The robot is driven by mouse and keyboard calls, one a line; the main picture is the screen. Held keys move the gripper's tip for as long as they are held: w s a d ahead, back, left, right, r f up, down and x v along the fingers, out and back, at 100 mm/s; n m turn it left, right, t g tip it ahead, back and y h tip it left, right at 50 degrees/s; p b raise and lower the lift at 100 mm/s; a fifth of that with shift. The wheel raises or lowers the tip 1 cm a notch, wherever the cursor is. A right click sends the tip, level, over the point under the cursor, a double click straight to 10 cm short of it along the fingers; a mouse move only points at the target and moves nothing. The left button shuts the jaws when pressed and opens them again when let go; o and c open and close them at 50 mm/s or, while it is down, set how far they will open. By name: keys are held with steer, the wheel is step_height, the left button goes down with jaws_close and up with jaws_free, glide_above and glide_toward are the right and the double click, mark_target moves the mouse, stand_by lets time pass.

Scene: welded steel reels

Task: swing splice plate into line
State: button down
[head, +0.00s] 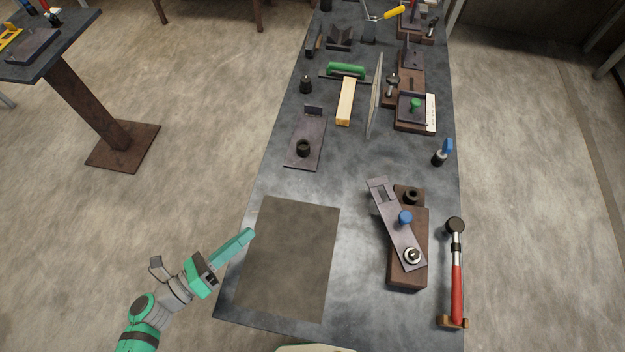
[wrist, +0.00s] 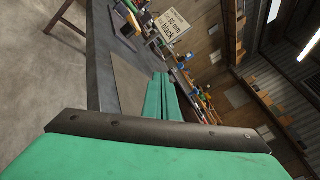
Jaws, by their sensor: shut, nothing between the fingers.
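The splice plate (head: 391,228) is a flat grey steel strip with a rectangular window near its far end and a blue knob (head: 405,217) on top. It lies slantwise across a brown block (head: 407,274), on a round pivot (head: 412,256) near its near end. Its far end sticks out to the left of the block. A dark round boss (head: 411,196) stands bare on the block's far end. My gripper (head: 250,233) is shut and empty, above the bench's left edge, well left of the plate. In the wrist view its green fingers (wrist: 162,97) lie together.
A dull brown mat (head: 290,260) lies on the bench between my gripper and the block. A red-handled hammer-like tool (head: 457,275) lies right of the block. A plate with a dark ring (head: 307,140) and an upright thin panel (head: 374,95) stand farther back.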

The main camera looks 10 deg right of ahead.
steer(key=w+d+m+g+h, duration=0.1)
steer(key=w+m+g, duration=0.1)
steer(key=m, duration=0.2)
steer(key=w+d+f+m+g+h, duration=0.1)
steer(key=w+d+m+g, duration=0.1)
steer(key=m, duration=0.3)
steer(key=w+d+f+m+g+h, duration=0.1)
steer(key=w+d+m+g, duration=0.1)
steer(key=w+m+g, duration=0.1)
steer(key=shift+w+d+f+m+h, duration=0.2)
steer(key=shift+w+m+h, duration=0.15)
steer(key=shift+m, duration=0.35)
steer(key=shift+w+d+m+g, duration=0.25)
steer(key=shift+d+m+g, duration=0.05)
steer(key=shift+m, duration=0.2)
steer(key=w+d, duration=0.1)
steer(key=d, duration=0.6)
steer(key=w+d, duration=0.2)
steer(key=d, duration=0.6)
steer(key=w+d, duration=0.1)
steer(key=d, duration=0.7)
steer(key=shift+w+d+f, duration=0.1)
steer(key=shift+w+d, duration=0.05)
steer(key=shift+w, duration=0.2)
steer(key=shift+w, duration=0.1)
